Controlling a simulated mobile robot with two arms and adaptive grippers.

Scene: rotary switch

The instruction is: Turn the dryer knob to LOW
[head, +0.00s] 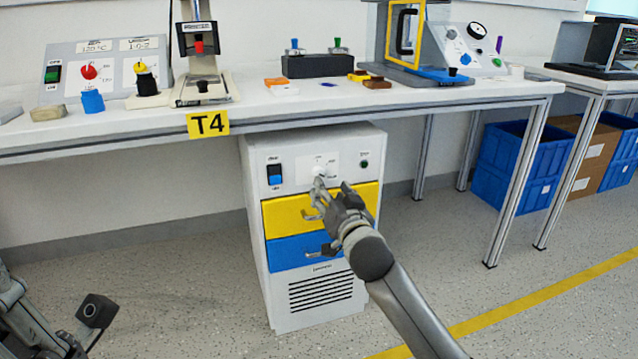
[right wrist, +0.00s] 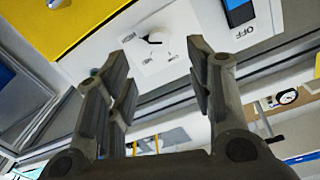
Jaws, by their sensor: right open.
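The dryer is a white cabinet (head: 318,304) under the table, with a yellow and a blue drawer front. Its white knob (head: 319,171) sits on a pale dial plate between a blue rocker switch and a small dark green button.
The table (head: 290,124) above the dryer carries a control box with a red knob (head: 89,72), a press-like stand and small blocks. A table leg (head: 517,180) stands to the right, with blue crates (head: 520,155) beyond. The floor in front is clear.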

